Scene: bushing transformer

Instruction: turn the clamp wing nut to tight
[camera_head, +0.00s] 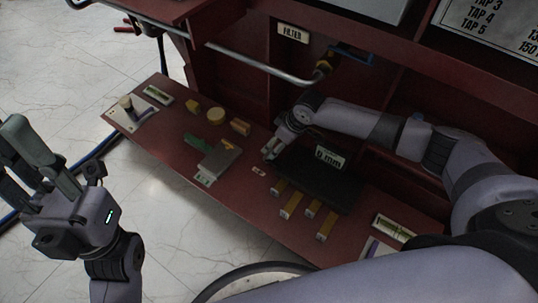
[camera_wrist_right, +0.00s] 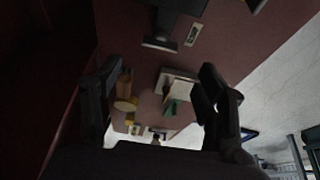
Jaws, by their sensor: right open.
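I cannot make out the clamp wing nut for certain in either view. My right gripper (camera_head: 273,149) reaches in over the red shelf (camera_head: 232,213), beside the dark tray's left end. In the right wrist view its two fingers (camera_wrist_right: 157,98) stand wide apart with nothing gripped between them. Beyond them show a yellow cylinder (camera_wrist_right: 125,104) and a pale block (camera_wrist_right: 181,86) with a green part. My left gripper (camera_head: 42,165) is at the far left, away from the shelf, fingers spread and empty.
A dark tray (camera_head: 342,190) with a gauge display (camera_head: 329,157) lies right of the right gripper. A grey block (camera_head: 218,160) and yellow pieces (camera_head: 216,115) lie left. A metal pipe (camera_head: 262,65) runs above to a yellow fitting (camera_head: 325,65).

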